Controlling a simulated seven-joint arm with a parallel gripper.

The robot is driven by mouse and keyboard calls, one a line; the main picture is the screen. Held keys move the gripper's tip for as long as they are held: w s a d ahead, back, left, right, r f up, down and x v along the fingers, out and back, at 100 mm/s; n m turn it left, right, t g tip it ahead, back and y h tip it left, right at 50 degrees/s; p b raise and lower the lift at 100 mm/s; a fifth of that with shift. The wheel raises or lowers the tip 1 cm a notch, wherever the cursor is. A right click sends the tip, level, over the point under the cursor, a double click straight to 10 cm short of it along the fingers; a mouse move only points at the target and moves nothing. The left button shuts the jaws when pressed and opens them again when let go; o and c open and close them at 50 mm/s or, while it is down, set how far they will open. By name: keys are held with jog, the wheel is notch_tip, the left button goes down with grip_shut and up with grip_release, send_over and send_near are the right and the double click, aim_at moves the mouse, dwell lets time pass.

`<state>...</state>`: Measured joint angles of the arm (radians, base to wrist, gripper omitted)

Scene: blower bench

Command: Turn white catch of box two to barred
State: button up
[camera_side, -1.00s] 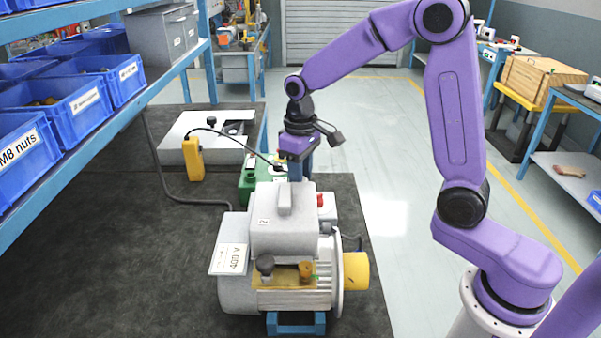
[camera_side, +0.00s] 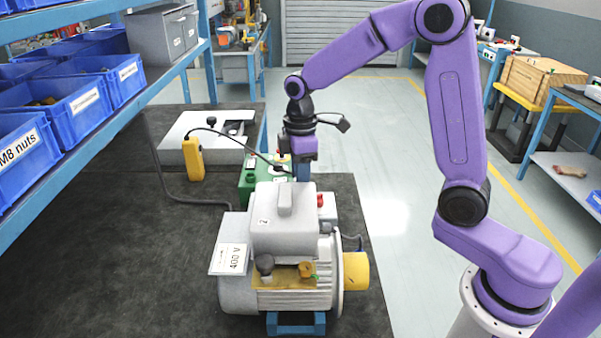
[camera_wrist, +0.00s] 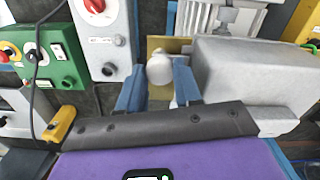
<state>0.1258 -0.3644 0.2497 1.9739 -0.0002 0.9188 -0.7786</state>
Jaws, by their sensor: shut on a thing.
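Box two (camera_side: 285,228), a grey box marked "2" with a handle on top, sits on the grey motor. It seems to be the grey box (camera_wrist: 250,80) at the right of the wrist view. The white catch (camera_wrist: 159,68) shows there as a rounded pale knob by a brass-coloured plate (camera_wrist: 158,46). My gripper (camera_wrist: 158,88) has its blue fingers on either side of the catch, shut on it. In the side view my gripper (camera_side: 302,172) points down behind box two, which hides the fingertips and catch. I cannot tell which setting the catch is at.
A dark knob (camera_side: 265,265) and an orange knob (camera_side: 305,269) stand on a yellowish plate at the motor's near side. A green switch box (camera_side: 252,180) and a pale box with a red button (camera_wrist: 100,35) are close by. The dark bench top (camera_side: 120,250) is clear at left.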

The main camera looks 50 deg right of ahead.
jog(key=shift+r+n, duration=0.1)
jog(key=shift+n, duration=0.2)
jog(key=o, duration=1)
jog(key=shift+o, duration=0.2)
